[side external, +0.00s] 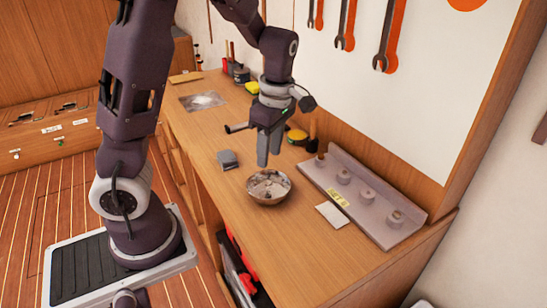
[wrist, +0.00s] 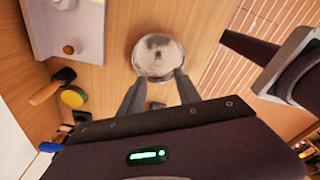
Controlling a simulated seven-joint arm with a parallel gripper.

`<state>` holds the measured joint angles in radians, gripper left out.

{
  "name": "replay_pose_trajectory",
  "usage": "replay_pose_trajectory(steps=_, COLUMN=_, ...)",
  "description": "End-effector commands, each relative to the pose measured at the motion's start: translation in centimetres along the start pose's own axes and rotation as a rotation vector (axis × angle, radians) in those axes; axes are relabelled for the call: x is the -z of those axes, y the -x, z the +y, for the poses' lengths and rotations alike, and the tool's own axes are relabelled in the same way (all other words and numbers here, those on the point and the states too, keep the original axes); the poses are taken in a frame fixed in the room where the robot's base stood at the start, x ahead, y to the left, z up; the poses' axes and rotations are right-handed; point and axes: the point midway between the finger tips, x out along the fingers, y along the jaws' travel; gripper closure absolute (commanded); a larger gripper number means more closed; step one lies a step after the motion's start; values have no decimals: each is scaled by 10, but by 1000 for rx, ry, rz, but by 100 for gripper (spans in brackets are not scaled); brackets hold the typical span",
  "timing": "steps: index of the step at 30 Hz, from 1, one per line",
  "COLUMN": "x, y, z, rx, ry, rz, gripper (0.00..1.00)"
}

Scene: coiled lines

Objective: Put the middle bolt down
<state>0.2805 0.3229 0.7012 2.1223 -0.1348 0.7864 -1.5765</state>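My gripper (side external: 269,158) is above the bench, just behind a round metal bowl (side external: 268,186). In the wrist view my gripper's fingers (wrist: 158,76) are spread apart with nothing held between them. The bowl (wrist: 158,57) lies just beyond the fingertips; its mottled grey inside shows no clear separate bolt. A long grey rack (side external: 372,218) on the right carries a row of several short round pieces, one near its middle (side external: 367,194). Whether these are bolts or pegs is too small to tell. The rack also shows in the wrist view (wrist: 88,30), partly cut off.
A grey block (side external: 228,160) sits left of the bowl. A white card (side external: 331,215) lies before the rack. A yellow-and-black round item (side external: 297,137) and a wooden-handled tool (wrist: 48,90) lie behind my gripper. Wrenches (side external: 389,35) hang on the wall. The bench front is clear.

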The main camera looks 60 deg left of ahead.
Motion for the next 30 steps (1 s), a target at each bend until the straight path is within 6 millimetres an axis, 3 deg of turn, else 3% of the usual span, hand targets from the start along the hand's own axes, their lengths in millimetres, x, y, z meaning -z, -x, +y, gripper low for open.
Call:
replay_pose_trajectory(steps=2, x=-8, y=16, z=-12, rx=-21, ry=-133, rz=-60, gripper=60)
replay_pose_trajectory(steps=4, x=-18, y=44, z=-35, rx=-82, ry=-394, rz=-140, gripper=60)
replay_pose_trajectory(steps=9, x=-26, y=108, z=-116, rx=-382, ry=-1222, rz=-150, gripper=60)
replay_pose_trajectory(steps=12, x=-21, y=121, z=-154, rx=-527, ry=-1608, rz=-6, gripper=60)
replay_pose_trajectory(steps=15, x=-16, y=122, z=-176, rx=-594, ry=-1853, rz=142, gripper=60)
replay_pose_trajectory(steps=19, x=-14, y=121, z=-186, rx=-617, ry=-1979, rz=234, gripper=60)
replay_pose_trajectory(steps=30, x=-14, y=122, z=-186, rx=-617, ry=-1985, rz=236, gripper=60)
